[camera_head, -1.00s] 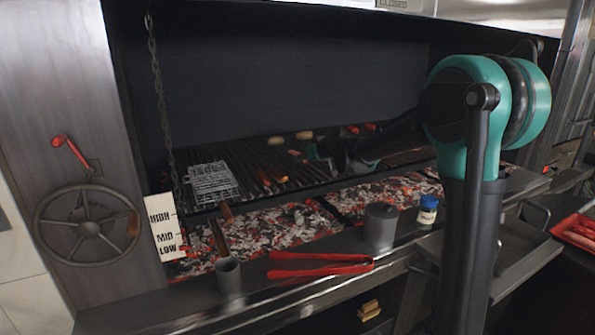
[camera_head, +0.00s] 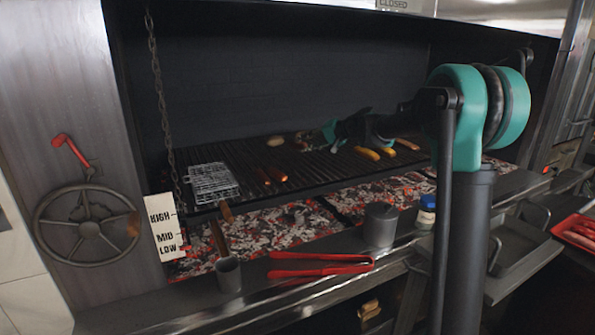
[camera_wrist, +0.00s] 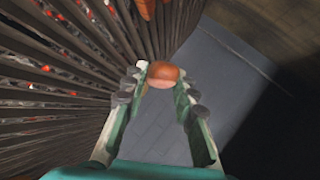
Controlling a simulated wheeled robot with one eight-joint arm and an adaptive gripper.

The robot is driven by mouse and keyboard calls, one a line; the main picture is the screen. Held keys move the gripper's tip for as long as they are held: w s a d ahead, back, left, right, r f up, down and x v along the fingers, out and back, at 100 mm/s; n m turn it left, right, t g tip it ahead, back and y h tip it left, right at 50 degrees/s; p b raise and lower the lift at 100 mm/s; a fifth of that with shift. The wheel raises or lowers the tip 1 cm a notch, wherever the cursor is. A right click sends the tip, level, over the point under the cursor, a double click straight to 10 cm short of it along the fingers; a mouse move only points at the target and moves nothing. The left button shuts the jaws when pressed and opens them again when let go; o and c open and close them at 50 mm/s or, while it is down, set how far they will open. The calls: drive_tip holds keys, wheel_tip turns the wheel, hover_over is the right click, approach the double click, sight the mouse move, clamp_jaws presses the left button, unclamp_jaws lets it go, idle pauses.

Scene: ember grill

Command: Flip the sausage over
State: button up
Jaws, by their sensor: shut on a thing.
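My gripper (camera_wrist: 163,95) is shut on a rounded reddish-brown thing in the wrist view, which looks like the sausage (camera_wrist: 164,73) seen nearly end-on. The fingers sit on either side of it, and its far part is hidden. In the head view my gripper (camera_head: 327,132) is over the back of the grill grate (camera_head: 240,165); its tips are dark and small there, and I cannot tell whether the sausage is clear of the bars.
Two reddish-brown pieces (camera_head: 270,175) lie mid-grate, with a pale round piece (camera_head: 275,141) behind. Yellow pieces (camera_head: 367,153) and a brown one (camera_head: 407,144) lie right of my gripper. A wire basket (camera_head: 212,184) is at left. Red tongs (camera_head: 320,265) lie on the front ledge.

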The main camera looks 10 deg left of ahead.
drive_tip(key=m+y, duration=0.1)
drive_tip(key=m, duration=0.5)
drive_tip(key=shift+f+y, duration=0.1)
drive_tip(key=shift+y, duration=0.3)
drive_tip(key=m+t, duration=0.1)
drive_tip(key=m, duration=0.5)
drive_tip(key=shift+t, duration=0.4)
drive_tip(key=m+t, duration=0.1)
drive_tip(key=m, duration=0.2)
drive_tip(key=m+t+h, duration=0.1)
drive_tip(key=m+t, duration=0.1)
drive_tip(key=m, duration=0.2)
drive_tip(key=shift+s+a+m, duration=0.2)
drive_tip(key=shift+m, duration=0.1)
drive_tip(key=m+h, duration=0.1)
drive_tip(key=m, duration=0.1)
drive_tip(key=m+t+h, duration=0.1)
drive_tip(key=m, duration=0.2)
drive_tip(key=m+t+h, duration=0.1)
drive_tip(key=m, duration=0.1)
drive_tip(key=shift+a+r+m, duration=0.3)
drive_tip(key=shift+m, duration=0.1)
drive_tip(key=f, duration=0.1)
drive_tip(key=w+f, duration=0.1)
drive_tip(key=f, duration=0.1)
drive_tip(key=a+f, duration=0.1)
drive_tip(key=shift+w+f, duration=0.2)
drive_tip(key=shift+f, duration=0.55)
drive_tip(key=o, duration=0.7)
drive_tip(key=o, duration=0.5)
